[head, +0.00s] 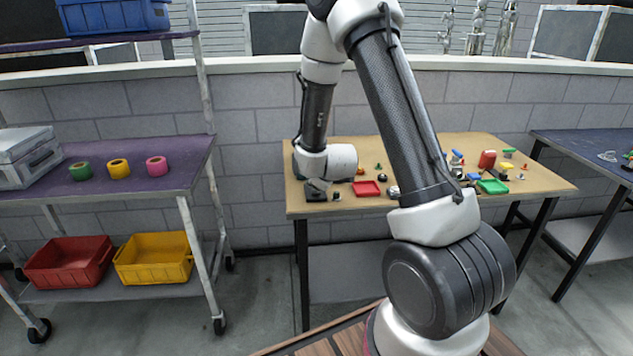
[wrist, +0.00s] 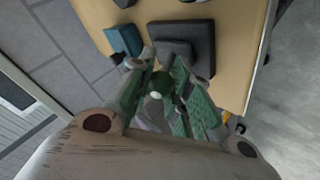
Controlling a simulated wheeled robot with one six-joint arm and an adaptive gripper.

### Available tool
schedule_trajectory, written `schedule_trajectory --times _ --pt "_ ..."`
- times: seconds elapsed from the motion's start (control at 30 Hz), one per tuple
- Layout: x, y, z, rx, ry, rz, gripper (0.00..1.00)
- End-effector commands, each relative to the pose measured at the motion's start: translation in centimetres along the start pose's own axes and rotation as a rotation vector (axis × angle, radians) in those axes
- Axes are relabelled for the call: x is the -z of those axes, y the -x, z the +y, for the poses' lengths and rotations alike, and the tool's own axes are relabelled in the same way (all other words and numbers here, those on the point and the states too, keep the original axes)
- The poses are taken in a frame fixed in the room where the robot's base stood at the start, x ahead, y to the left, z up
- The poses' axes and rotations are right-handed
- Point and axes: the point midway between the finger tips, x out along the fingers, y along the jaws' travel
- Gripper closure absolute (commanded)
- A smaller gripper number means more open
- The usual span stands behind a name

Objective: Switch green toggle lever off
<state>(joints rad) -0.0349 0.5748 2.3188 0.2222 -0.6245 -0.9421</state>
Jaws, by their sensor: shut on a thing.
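My gripper is shut on this knob. The lever's shaft and its lower mount are hidden, so I cannot tell its tilt. In the head view my gripper (head: 317,188) is low at the left end of the wooden table (head: 400,207), and the knob cannot be made out there.
A dark square block (wrist: 185,38) and a blue-grey box (wrist: 123,40) sit close to the fingers. In the head view a red tray (head: 367,188), a green tray (head: 493,187) and several small parts lie to the right. A shelf cart (head: 160,185) stands left.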

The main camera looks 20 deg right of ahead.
Motion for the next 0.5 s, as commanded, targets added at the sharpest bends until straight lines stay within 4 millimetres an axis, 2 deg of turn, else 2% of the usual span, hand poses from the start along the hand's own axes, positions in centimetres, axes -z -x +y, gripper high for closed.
schedule_trajectory --times 0.13,0.17,0.3,0.5 --pt "-0.07 0.02 -0.23 0.006 0.002 -0.002 1.00" --pt "-0.07 0.03 -0.23 0.006 0.002 -0.002 0.79" --pt "-0.05 0.02 -0.18 0.005 0.002 -0.002 0.56" --pt "-0.04 0.02 -0.09 0.003 0.001 -0.001 0.56"
